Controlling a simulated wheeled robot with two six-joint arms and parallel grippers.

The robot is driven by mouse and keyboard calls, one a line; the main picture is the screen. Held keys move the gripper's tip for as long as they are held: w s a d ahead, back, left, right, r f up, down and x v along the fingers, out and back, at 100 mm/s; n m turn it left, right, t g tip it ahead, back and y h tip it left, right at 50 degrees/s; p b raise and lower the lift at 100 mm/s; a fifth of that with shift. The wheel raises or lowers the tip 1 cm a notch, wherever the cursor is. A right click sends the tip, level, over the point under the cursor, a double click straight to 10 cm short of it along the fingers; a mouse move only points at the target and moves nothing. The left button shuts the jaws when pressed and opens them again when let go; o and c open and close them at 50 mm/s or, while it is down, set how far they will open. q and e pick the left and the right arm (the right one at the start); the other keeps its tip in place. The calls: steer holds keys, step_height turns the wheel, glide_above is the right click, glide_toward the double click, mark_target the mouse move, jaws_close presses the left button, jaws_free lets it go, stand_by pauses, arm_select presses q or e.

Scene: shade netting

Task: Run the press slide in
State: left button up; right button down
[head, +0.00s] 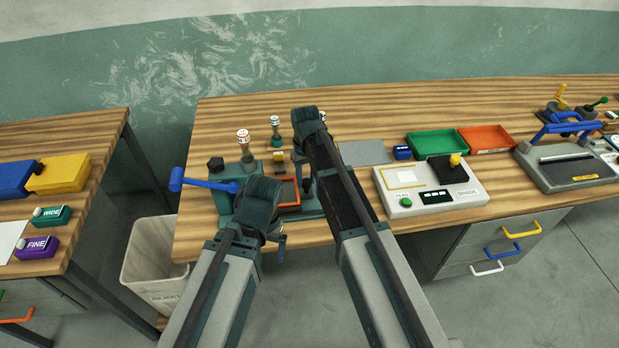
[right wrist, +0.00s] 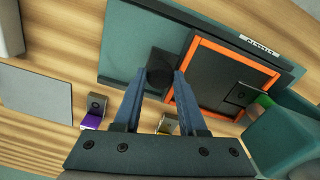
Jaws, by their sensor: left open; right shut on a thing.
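The press (head: 312,211) has a teal base and a blue lever (head: 205,184) out to its left. Its slide is a dark tray with an orange frame (head: 290,191), partly covered by my arms in the head view. The orange frame (right wrist: 237,43) shows clearly in the right wrist view, on the teal base (right wrist: 122,50). My right gripper (right wrist: 160,80) is shut on a black knob (right wrist: 161,62) at the frame's left edge. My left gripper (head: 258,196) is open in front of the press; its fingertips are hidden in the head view.
A grey plate (head: 364,153), a white control box (head: 407,205), green (head: 436,134) and orange (head: 487,130) trays lie to the right. A white bin (head: 157,252) stands in the gap to the left.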

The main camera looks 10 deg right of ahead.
steer(key=shift+c, duration=2.3)
jaws_free()
steer(key=shift+a, duration=0.35)
steer(key=shift+d, duration=0.1)
steer(key=shift+r, duration=0.15)
steer(key=shift+r+p, duration=0.55)
steer(key=shift+p, duration=0.1)
step_height(320, 180, up, 12)
steer(key=p, duration=1.2)
steer(key=shift+r, duration=0.2)
steer(key=shift+f, duration=0.15)
